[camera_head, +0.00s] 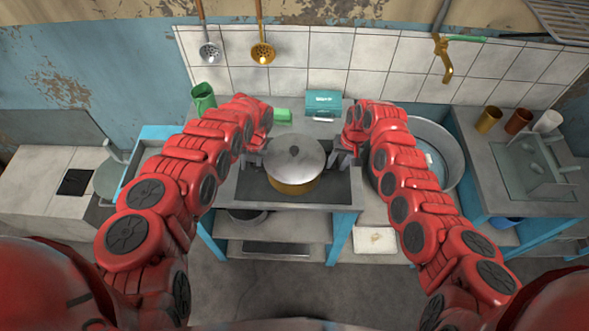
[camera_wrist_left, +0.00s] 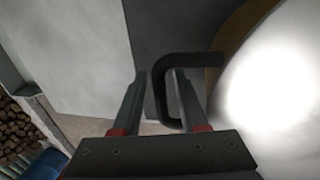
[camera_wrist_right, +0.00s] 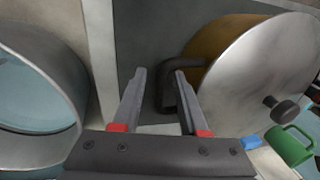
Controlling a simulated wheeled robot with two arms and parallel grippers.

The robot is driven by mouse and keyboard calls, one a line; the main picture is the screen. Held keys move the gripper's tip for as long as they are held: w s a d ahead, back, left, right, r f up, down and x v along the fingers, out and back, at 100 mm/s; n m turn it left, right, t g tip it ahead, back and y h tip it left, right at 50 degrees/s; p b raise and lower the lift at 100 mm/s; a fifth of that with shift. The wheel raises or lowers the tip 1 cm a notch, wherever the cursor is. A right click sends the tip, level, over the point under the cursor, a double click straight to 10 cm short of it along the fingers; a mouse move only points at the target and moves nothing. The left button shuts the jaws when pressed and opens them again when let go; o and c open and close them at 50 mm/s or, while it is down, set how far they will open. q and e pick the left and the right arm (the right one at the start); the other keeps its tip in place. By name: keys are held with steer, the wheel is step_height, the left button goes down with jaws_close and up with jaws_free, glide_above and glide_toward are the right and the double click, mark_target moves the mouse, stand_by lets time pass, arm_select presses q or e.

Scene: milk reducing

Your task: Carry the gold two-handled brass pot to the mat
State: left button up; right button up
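The gold brass pot (camera_head: 293,187) stands upright on the dark counter top in the middle of the head view, under a grey metal lid (camera_head: 297,157). My left gripper (camera_head: 254,159) is at its left side. In the left wrist view, my left fingers (camera_wrist_left: 160,76) are apart, with the dark pot handle (camera_wrist_left: 160,92) showing between them. My right gripper (camera_head: 346,152) is at the pot's right side. In the right wrist view, my right fingers (camera_wrist_right: 160,74) are apart, with the other handle (camera_wrist_right: 166,92) between them.
A large round metal tub (camera_head: 448,150) stands close right of my right arm. A dark flat square (camera_head: 76,182) lies on the pale left counter. Several cups stand far right.

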arm_select(q)
steer(key=shift+r, duration=0.1)
steer(key=shift+w+r, duration=0.15)
steer(key=shift+r, duration=0.1)
arm_select(e)
steer(key=shift+r, duration=0.1)
arm_select(q)
step_height(320, 180, up, 11)
steer(key=d, duration=0.2)
steer(key=shift+d, duration=0.15)
arm_select(e)
step_height(320, 180, up, 12)
steer(key=d, duration=0.2)
steer(key=shift+d+f, duration=0.15)
steer(key=shift+f, duration=0.05)
stand_by(0.4)
